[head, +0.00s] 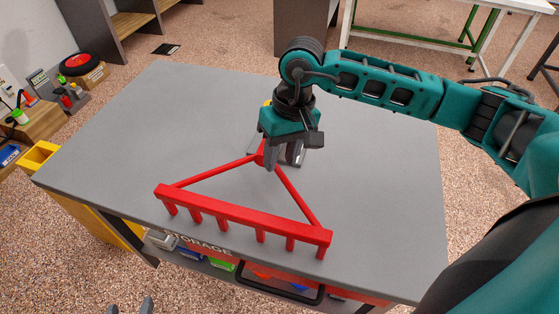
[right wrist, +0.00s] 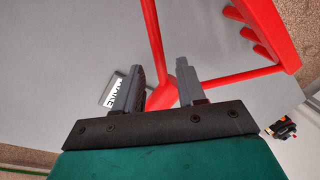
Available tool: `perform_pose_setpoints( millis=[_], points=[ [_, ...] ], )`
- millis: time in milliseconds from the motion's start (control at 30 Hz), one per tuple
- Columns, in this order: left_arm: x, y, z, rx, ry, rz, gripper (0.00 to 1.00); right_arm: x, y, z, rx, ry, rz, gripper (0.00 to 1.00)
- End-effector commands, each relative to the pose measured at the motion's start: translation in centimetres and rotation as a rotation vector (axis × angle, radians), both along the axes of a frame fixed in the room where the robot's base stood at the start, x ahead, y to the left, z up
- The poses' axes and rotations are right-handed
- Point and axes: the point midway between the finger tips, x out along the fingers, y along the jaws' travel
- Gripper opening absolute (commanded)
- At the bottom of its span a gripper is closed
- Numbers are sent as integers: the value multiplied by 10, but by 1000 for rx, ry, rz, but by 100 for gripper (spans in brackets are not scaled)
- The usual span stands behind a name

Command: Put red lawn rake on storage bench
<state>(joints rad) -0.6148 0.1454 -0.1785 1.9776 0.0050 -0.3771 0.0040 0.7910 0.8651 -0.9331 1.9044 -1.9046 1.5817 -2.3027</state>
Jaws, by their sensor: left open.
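The red lawn rake (head: 243,218) is over the front part of the grey-topped storage bench (head: 120,130). Its toothed bar runs along the front edge with the teeth pointing down. I cannot tell whether the teeth touch the top. My right gripper (head: 284,160) is at the hub where the rake's two struts meet. The rake's handle is mostly hidden by the gripper. My left gripper (head: 132,307) shows only its fingertips at the bottom edge, apart and empty.
A small labelled plate (right wrist: 116,92) lies on the bench top by the gripper. Below the front edge are coloured bins (head: 190,253) and a "STORAGE" sign. The left and back of the bench top are clear.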

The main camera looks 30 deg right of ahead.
Motion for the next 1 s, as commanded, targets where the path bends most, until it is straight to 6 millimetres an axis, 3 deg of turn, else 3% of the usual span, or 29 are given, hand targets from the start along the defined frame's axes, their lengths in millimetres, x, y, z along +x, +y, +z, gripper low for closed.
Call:
perform_pose_setpoints(
  millis=[200,400,600,1000],
  points=[
    [0,0,2,1,-3,0,62,1,-9,50,0,-6,-1,40],
    [0,1,2,1,-4,1,62,1,-15,81,1,-3,-2,40],
    [0,1,1,2,-3,2,62,0,-17,93,1,0,-1,40],
    [-1,2,0,3,0,2,62,0,-17,93,1,0,-1,40]
  ],
)
